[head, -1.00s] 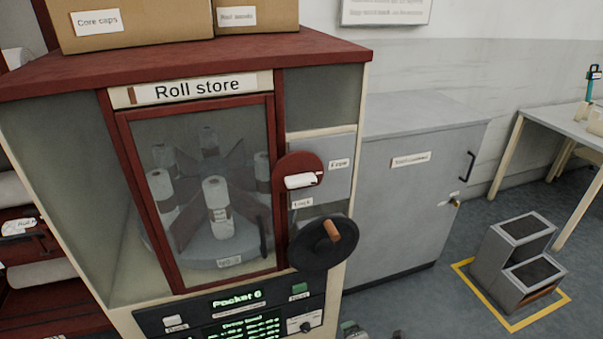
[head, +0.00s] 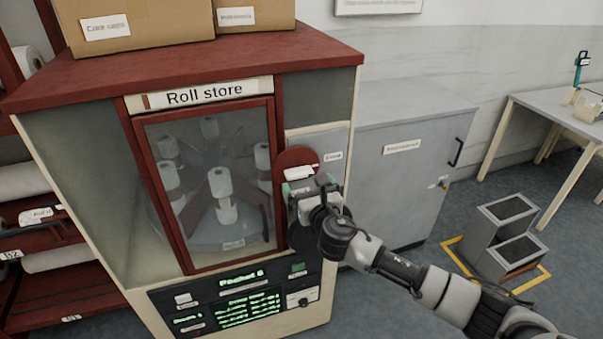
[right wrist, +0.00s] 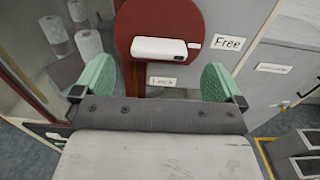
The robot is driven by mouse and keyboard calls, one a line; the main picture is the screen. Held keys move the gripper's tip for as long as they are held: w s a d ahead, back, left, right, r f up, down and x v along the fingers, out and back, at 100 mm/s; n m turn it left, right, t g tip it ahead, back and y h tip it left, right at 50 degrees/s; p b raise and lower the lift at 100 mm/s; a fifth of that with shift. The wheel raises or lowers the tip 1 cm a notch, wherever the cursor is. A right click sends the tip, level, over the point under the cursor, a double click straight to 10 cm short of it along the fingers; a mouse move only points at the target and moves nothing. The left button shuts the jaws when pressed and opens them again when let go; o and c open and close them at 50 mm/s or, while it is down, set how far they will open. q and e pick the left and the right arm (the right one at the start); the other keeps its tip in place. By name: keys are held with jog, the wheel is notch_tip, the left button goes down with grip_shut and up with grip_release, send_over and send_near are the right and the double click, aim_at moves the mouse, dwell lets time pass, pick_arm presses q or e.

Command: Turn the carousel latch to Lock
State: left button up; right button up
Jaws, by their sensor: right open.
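The carousel latch is a white bar (head: 298,173) on a round red plate on the front of the roll store, right of its glass door. In the right wrist view the bar (right wrist: 158,48) lies about level, its right end toward the "Free" label (right wrist: 228,42). The "Lock" label (right wrist: 162,81) is below the bar. My right gripper (head: 302,190) is open and empty in front of the panel, just below the latch in the head view. Its green fingertips (right wrist: 157,78) stand apart on either side below the bar, not closed on it. My left gripper is not in view.
The black handwheel (head: 297,241) below the latch is mostly hidden by my right gripper. The glass door (head: 210,190) shows white rolls on the carousel. A grey cabinet (head: 405,185) stands to the right. Grey steps (head: 508,238) stand on the floor inside yellow tape.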

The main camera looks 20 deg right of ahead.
aim_at(301, 175)
jog(key=w, duration=0.5)
jog(key=shift+a, duration=0.1)
jog(key=shift+s, duration=0.1)
jog(key=shift+c, duration=0.5)
jog(key=c, duration=0.8)
